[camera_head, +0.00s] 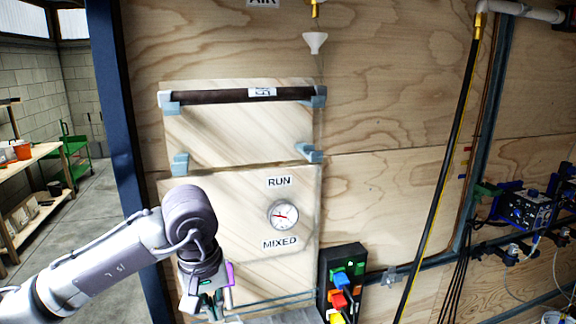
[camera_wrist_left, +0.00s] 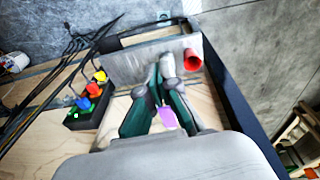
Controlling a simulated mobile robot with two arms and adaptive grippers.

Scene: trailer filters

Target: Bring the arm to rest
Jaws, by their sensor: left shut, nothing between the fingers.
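My left arm comes in from the lower left of the head view, in front of the plywood wall. Its gripper (camera_head: 214,303) points downward near the bottom edge, left of the black switch box. In the left wrist view the two fingers of the gripper (camera_wrist_left: 166,68) meet at their tips with nothing between them. A grey metal surface (camera_wrist_left: 135,68) and a red cylinder (camera_wrist_left: 193,60) lie beyond the fingertips; I cannot tell whether the fingers touch the surface. My right gripper is in neither view.
A dark filter bar (camera_head: 210,97) sits in the upper brackets on the wall; the lower brackets (camera_head: 309,153) are empty. A gauge (camera_head: 282,215) is below them. The switch box (camera_head: 326,286) with coloured switches is right of my gripper. A blue post (camera_head: 118,120) and open floor are left.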

